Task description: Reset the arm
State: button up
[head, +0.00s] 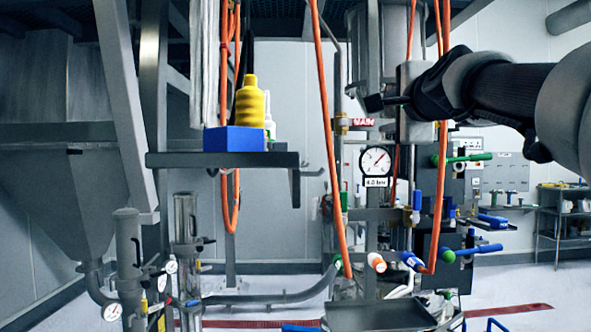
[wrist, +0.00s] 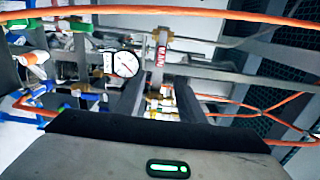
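My arm reaches in from the right edge of the head view, with my gripper (head: 384,103) pointing left in front of the grey vertical equipment. In the wrist view my gripper (wrist: 158,98) shows two dark fingers standing apart. Background fittings show through the gap, and nothing is held between the fingers. In the head view the fingers are small and dark.
Orange hoses (head: 329,130) hang close to my gripper. A white-faced gauge (head: 375,161) and blue-handled and green-handled valves (head: 466,158) sit below. A shelf (head: 225,159) at left carries a blue box (head: 235,139) and a yellow bottle (head: 250,104). A metal hopper (head: 55,150) stands far left.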

jog(key=s+a+f+n+g+p, duration=0.1)
jog(key=s+f+n+g, duration=0.3)
jog(key=s+f, duration=0.6)
jog(key=s+a+f+n+g+p, duration=0.1)
jog(key=s+a+f+n+g, duration=0.2)
jog(key=s+f+n, duration=0.5)
jog(key=s+a+f+n+g, duration=0.2)
jog(key=s+f+n+g, duration=0.3)
jog(key=s+f, duration=0.7)
notch_tip(320, 180, down, 12)
jog(key=shift+s+a+f+n+p, duration=0.2)
jog(key=shift+a+n+p, duration=0.15)
jog(key=shift+n, duration=0.25)
jog(key=shift+w, duration=0.1)
